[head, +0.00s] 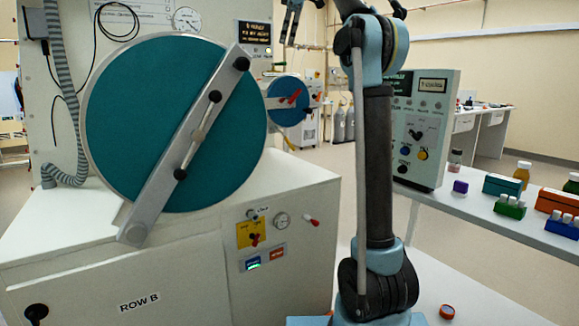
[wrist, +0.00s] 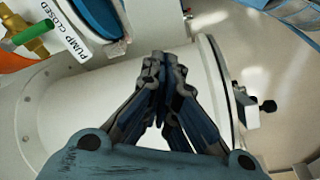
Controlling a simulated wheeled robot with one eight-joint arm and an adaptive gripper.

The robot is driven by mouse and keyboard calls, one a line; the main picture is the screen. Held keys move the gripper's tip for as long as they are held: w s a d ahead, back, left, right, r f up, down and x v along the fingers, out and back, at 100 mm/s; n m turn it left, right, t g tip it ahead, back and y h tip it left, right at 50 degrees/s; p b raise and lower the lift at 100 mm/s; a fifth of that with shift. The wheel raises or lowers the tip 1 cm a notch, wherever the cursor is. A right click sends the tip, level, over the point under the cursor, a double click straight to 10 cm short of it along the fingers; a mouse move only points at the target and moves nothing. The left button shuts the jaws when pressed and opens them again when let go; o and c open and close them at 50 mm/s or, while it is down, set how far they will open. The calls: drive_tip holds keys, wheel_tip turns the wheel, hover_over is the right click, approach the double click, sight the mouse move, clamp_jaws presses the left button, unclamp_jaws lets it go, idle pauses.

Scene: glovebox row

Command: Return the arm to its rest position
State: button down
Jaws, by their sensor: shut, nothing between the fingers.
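My gripper (wrist: 163,65) is shut in the wrist view, its dark fingers meeting at the tips with nothing between them. Below it in that view is a white cylinder (wrist: 95,115) with a round flange towards the right; I see no contact. In the head view my arm stands upright right of centre. The dark end of my gripper (head: 290,30) shows at the top edge, partly cut off, in the air to the left of the arm.
A large teal round door (head: 130,110) with a diagonal bar is at left on a white cabinet (head: 180,265). A bench (head: 480,222) with a control box (head: 421,130), racks and bottles stands right. A red-capped item (head: 447,311) lies low. A "PUMP CLOSED" label (wrist: 68,28) shows in the wrist view.

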drive_tip(key=s+d+f+m+t+h, duration=0.1)
drive_tip(key=s+d+f+m, duration=0.45)
drive_tip(key=f, duration=0.55)
drive_tip(key=s+d+f+m+t, duration=0.1)
drive_tip(key=s+d+f+m, duration=0.4)
drive_tip(key=f, duration=0.6)
drive_tip(key=s+d+f+m, duration=0.2)
drive_tip(key=s+f, duration=0.5)
drive_tip(key=f, duration=0.6)
drive_tip(key=s+d+f+m+h, duration=0.1)
drive_tip(key=s+d+f+m, duration=0.2)
drive_tip(key=f, duration=1)
drive_tip(key=s+d+f+m, duration=0.2)
drive_tip(key=s+d+f, duration=0.2)
drive_tip(key=s+f, duration=0.6)
wheel_tip(320, 180, down, 3)
drive_tip(key=shift+s+f+m+t+h, duration=0.2)
drive_tip(key=shift+s+m+t+h, duration=0.1)
drive_tip(key=shift+m+t+h, duration=0.1)
drive_tip(key=shift+d, duration=0.1)
drive_tip(key=shift+w+f, duration=0.2)
drive_tip(key=shift+w, duration=0.2)
